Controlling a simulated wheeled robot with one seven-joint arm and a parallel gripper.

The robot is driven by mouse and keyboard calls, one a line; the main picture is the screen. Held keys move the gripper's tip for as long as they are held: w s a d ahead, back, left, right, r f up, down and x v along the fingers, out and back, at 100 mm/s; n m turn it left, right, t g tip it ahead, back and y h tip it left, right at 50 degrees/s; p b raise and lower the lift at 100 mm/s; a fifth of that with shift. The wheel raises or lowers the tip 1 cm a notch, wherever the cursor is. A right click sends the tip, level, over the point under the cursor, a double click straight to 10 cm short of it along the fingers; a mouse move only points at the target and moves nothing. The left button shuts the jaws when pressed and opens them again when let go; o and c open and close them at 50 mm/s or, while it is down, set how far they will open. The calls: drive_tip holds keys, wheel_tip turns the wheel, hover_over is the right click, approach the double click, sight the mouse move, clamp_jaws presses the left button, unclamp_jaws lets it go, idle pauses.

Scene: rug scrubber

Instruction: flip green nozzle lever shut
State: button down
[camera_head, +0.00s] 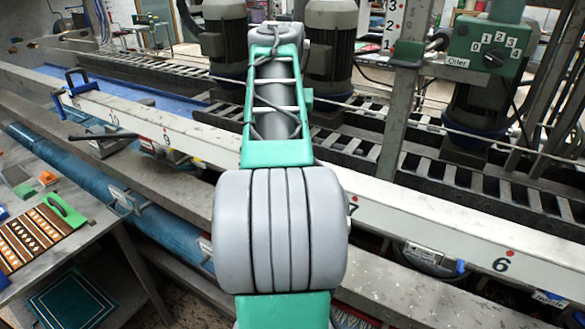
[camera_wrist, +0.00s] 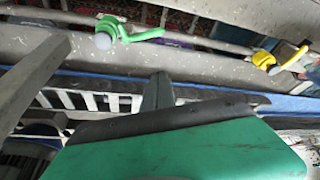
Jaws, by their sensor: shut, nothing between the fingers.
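The green nozzle lever (camera_wrist: 140,34) shows at the upper left of the wrist view. Its long handle points right from a hub with a pale round cap, mounted on a grey rail or pipe. My gripper (camera_wrist: 160,80) reaches up from the bottom of the wrist view, with its fingers shut and empty. In the picture the fingertips lie below and a little right of the green lever, with a visible gap. I cannot tell the depth between them. In the head view my arm fills the middle, and I make out neither the gripper nor the green nozzle lever.
A yellow lever (camera_wrist: 280,58) sits farther right in the wrist view. A grey slanted bar (camera_wrist: 35,80) stands at the left. In the head view, a long white numbered beam (camera_head: 425,215) crosses the machine, with motors (camera_head: 332,45) behind. A workbench (camera_head: 75,245) stands at left.

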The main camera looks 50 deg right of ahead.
wheel_tip(320, 180, down, 10)
drive_tip(key=b, duration=0.4)
drive_tip(key=shift+f+b, duration=0.2)
drive_tip(key=shift+b, duration=0.2)
drive_tip(key=shift+s+a, duration=0.1)
drive_tip(key=shift+s, duration=0.05)
drive_tip(key=shift+r, duration=0.1)
